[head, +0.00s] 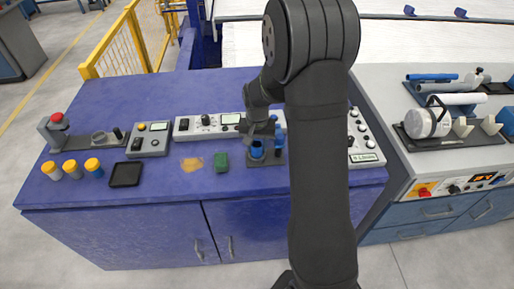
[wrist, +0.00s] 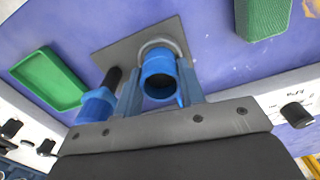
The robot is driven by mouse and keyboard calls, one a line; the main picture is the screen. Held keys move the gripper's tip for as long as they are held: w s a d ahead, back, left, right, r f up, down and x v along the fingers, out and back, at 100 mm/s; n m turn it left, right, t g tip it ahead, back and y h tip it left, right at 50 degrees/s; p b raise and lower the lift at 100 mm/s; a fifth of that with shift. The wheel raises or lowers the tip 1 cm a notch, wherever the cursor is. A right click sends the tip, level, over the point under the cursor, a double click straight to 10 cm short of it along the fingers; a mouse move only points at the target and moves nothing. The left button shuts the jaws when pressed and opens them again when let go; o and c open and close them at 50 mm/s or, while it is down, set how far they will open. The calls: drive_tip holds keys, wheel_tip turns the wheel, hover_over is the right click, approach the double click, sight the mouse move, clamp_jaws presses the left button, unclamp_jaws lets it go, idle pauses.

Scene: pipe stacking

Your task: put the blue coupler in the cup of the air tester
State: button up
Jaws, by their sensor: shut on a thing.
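The blue coupler (wrist: 160,78) is a short open tube. It sits between the two fingers of my gripper (wrist: 161,92), which is shut on it. Its far end meets the pale ring of the air tester's cup (wrist: 158,43) in the wrist view; I cannot tell how deep it sits inside. The air tester's grey base plate (wrist: 112,54) lies on the blue bench, with a black post and blue part (wrist: 97,104) beside the cup. In the head view the coupler (head: 257,151) is low over the plate, below my gripper (head: 258,141), partly hidden by my arm.
A green block (head: 221,162) and a tan patch (head: 191,164) lie left of the tester. A long white instrument (head: 210,125) stands behind it. A green tray (wrist: 48,80) shows in the wrist view. Yellow-capped jars (head: 72,168) and a black tray (head: 125,174) are further left.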

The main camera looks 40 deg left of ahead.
sight(257, 144)
drive_tip(key=shift+f, duration=0.65)
drive_tip(key=shift+f, duration=0.1)
drive_tip(key=shift+f, duration=0.15)
drive_tip(key=shift+s+d+f, duration=0.1)
drive_tip(key=shift+f, duration=0.35)
drive_tip(key=o, duration=1)
drive_tip(key=shift+d, duration=0.1)
drive_tip(key=r, duration=1.3)
drive_tip(key=shift+a+r, duration=0.2)
